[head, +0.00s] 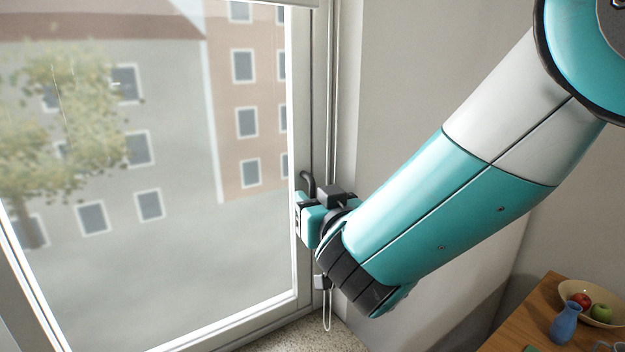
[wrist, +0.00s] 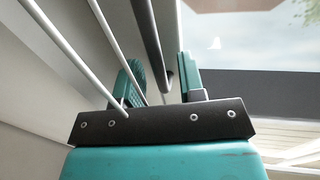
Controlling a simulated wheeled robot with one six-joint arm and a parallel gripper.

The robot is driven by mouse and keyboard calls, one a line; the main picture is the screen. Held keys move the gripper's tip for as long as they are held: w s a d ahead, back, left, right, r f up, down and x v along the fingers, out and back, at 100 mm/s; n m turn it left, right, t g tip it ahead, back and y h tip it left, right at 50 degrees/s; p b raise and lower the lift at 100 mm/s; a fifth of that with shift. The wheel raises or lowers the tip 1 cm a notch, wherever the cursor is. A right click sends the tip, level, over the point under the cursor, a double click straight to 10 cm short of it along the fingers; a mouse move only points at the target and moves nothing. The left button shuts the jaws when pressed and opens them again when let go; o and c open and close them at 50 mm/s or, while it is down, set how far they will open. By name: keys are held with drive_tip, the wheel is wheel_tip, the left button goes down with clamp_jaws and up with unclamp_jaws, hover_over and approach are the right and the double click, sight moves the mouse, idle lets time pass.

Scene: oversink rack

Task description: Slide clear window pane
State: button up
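The clear window pane (head: 120,200) fills the left of the head view, upright in a pale frame (head: 305,110), with buildings and a tree beyond it. A dark curved handle (head: 308,183) sits on the right side of the frame. My gripper (head: 300,218) is at this side of the frame, close to the handle. In the wrist view, the teal fingers of my gripper (wrist: 163,80) stand apart, and the dark handle bar (wrist: 148,45) runs into the gap between them. Space shows beside the bar; contact with either finger cannot be made out. The handle's lower part is hidden.
Thin pale cords (wrist: 80,58) run close to my left finger in the wrist view. A looped cord (head: 327,312) hangs below my gripper. A wooden table (head: 515,325) with a fruit bowl (head: 572,287) and blue vase (head: 564,323) stands at lower right.

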drive_tip(key=shift+w+a, duration=0.25)
drive_tip(key=shift+w, duration=0.35)
clamp_jaws()
